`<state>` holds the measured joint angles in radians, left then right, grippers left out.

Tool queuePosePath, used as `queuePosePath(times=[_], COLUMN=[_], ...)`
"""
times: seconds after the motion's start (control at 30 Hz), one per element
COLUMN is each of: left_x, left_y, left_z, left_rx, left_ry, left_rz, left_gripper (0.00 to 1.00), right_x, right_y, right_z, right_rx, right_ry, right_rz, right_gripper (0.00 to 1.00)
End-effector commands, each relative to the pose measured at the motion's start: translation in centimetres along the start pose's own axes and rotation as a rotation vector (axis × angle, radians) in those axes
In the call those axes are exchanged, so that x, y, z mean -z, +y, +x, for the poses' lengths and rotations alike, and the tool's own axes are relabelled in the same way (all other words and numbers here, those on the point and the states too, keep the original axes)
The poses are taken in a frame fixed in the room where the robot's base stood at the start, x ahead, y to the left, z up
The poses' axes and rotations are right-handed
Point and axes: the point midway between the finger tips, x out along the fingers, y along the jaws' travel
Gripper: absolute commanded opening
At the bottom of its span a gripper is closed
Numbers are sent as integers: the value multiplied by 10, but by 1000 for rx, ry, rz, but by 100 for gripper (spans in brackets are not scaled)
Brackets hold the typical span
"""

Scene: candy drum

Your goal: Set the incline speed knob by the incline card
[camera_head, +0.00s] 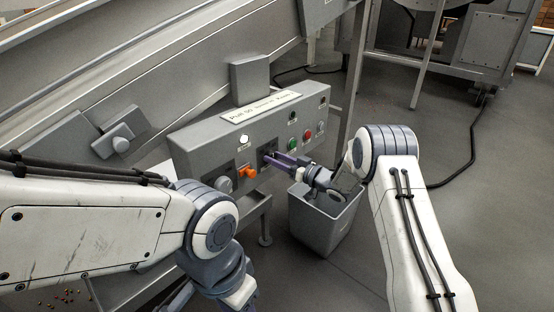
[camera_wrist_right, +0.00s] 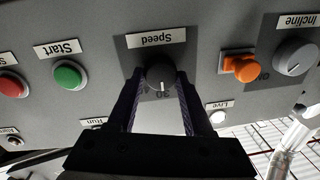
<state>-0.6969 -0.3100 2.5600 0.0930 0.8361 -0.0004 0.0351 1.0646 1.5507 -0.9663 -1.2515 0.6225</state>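My right gripper (camera_head: 273,157) reaches the panel. In the right wrist view, where labels appear upside down, its fingers (camera_wrist_right: 160,77) lie against both sides of a dark round knob (camera_wrist_right: 160,72) labelled Speed. Dial markings below it are partly covered. A separate grey knob labelled Incline (camera_wrist_right: 295,57) is at the right there, free of the gripper; it also shows in the head view (camera_head: 222,184). My left gripper is out of view.
An orange switch (camera_wrist_right: 241,67) sits between the two knobs. A green Start button (camera_wrist_right: 68,75) and a red button (camera_wrist_right: 12,86) are on the other side. A grey bin (camera_head: 322,228) stands below my right wrist. Open floor lies to the right.

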Motion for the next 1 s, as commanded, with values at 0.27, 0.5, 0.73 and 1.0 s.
queuePosePath(times=[0.27, 0.5, 0.73, 1.0], left_x=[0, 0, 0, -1], left_y=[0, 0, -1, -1], left_z=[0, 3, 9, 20], left_rx=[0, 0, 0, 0], left_ry=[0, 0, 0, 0], left_rz=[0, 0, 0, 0], left_gripper=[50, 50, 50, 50], right_x=[0, 0, 0, 0], right_y=[0, 0, 0, -2], right_z=[-1, -1, -1, -1], right_rx=[0, -1, -3, -6], right_ry=[0, -5, -16, -33], right_rz=[-5, -73, -232, -465], right_gripper=[0, 0, 0, 0])
